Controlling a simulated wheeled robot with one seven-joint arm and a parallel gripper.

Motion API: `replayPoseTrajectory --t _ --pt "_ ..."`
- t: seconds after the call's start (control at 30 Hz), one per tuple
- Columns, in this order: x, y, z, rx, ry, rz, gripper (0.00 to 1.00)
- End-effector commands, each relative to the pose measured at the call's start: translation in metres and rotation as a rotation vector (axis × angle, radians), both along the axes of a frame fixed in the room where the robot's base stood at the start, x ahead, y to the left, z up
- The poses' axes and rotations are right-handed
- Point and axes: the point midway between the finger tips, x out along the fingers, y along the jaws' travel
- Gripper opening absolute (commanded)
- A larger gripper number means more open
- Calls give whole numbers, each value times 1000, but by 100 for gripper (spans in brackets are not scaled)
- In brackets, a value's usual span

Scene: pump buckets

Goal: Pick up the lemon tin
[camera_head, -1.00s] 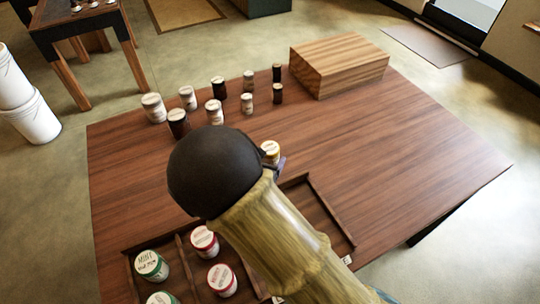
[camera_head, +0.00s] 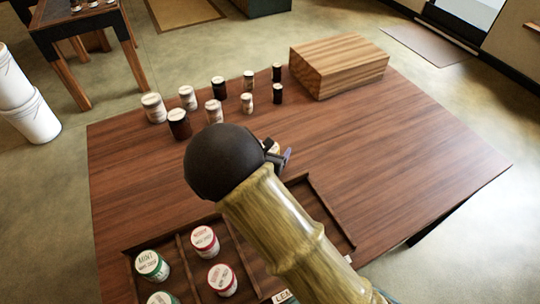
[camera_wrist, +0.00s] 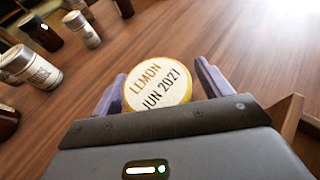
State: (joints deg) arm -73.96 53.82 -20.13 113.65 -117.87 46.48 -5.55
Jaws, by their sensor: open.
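The lemon tin (camera_wrist: 158,86) shows in the wrist view as a round pale lid with a yellow rim, marked "LEMON" and "JUN 2027". My gripper (camera_wrist: 160,88) is open, with one purple finger on each side of the tin. I cannot tell whether either finger touches it. The tin's lower part is hidden behind my gripper's body. In the head view my gripper (camera_head: 279,157) is at the middle of the table, and my arm hides nearly all of the tin.
A compartmented wooden tray (camera_head: 330,213) lies at the table's front, holding mint tins (camera_head: 151,264) and red-rimmed tins (camera_head: 205,240). Several white and dark canisters (camera_head: 179,124) stand farther back. A wooden block (camera_head: 338,66) sits at the back right. The table's right side is clear.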

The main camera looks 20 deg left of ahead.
Motion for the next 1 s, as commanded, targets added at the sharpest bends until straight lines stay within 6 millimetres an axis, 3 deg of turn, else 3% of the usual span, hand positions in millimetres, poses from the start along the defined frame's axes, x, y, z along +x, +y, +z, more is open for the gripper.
replayPoseTrajectory --t 0.13,0.3,0.4,0.73,1.0 --pt "0 0 0 0 0 0 74" --pt "0 0 0 0 0 0 40" --pt "0 0 1 0 -1 0 26" --pt "0 0 7 2 -2 0 26" --pt "0 0 48 5 -3 -1 26"
